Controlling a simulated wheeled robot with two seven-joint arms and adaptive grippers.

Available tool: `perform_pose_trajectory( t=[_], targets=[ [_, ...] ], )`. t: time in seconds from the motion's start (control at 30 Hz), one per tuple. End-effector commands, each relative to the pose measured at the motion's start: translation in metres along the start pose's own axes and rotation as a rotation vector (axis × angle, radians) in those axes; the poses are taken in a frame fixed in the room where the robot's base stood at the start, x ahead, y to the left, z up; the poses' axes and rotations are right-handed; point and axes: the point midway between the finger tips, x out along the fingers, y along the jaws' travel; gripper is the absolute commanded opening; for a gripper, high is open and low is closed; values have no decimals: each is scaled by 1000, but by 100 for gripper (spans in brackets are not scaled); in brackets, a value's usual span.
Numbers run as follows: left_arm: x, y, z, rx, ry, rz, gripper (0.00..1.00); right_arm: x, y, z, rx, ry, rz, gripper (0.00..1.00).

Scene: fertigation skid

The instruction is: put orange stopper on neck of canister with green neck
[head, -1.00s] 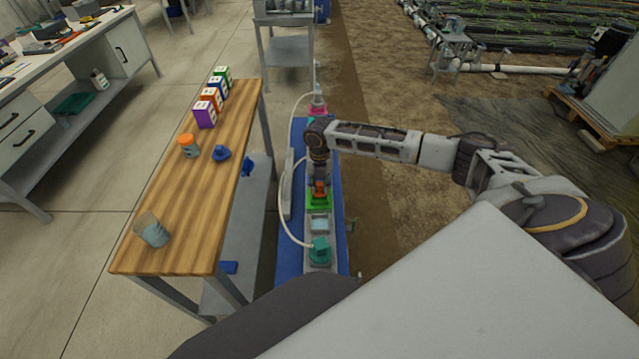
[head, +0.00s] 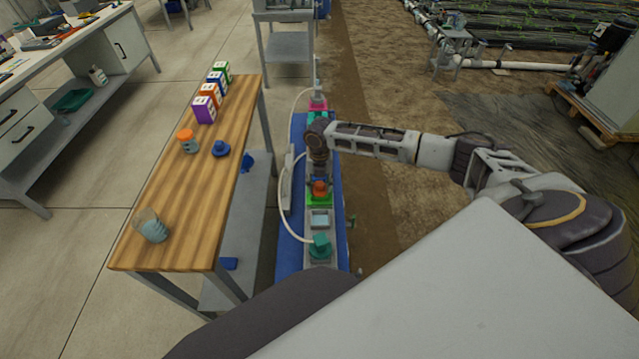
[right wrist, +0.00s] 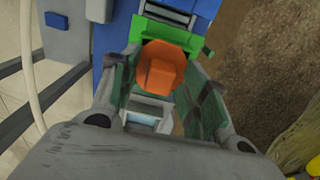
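The orange stopper (head: 320,187) sits over the green neck (head: 313,200) of a canister in the row on the blue skid. In the right wrist view the stopper (right wrist: 162,68) stands in front of the green part (right wrist: 180,38), between my fingers. My right gripper (head: 319,179) is just behind the stopper in the head view. Its fingers look spread, with a gap beside the stopper (right wrist: 160,75). The stopper hides the neck opening, so I cannot tell how fully it is seated. My left gripper is not in view.
A teal-capped canister (head: 320,247) with a white hose stands nearer, and a pink-necked one (head: 317,106) farther off. The wooden table (head: 190,210) at left holds coloured boxes (head: 204,110), an orange-lidded jar (head: 187,142), a blue stopper (head: 221,149) and a beaker (head: 150,228).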

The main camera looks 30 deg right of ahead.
Motion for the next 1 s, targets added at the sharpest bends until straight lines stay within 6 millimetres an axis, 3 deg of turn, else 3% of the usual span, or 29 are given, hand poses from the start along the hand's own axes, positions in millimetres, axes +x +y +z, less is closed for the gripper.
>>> perform_pose_trajectory(
  t=[0.23,0.57,1.0],
  targets=[
    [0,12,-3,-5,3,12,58,0,0,0,0,0,0,49],
    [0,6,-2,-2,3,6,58,-11,0,0,0,-1,1,49],
    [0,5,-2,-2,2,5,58,-70,0,1,0,-2,2,49]
  ],
)
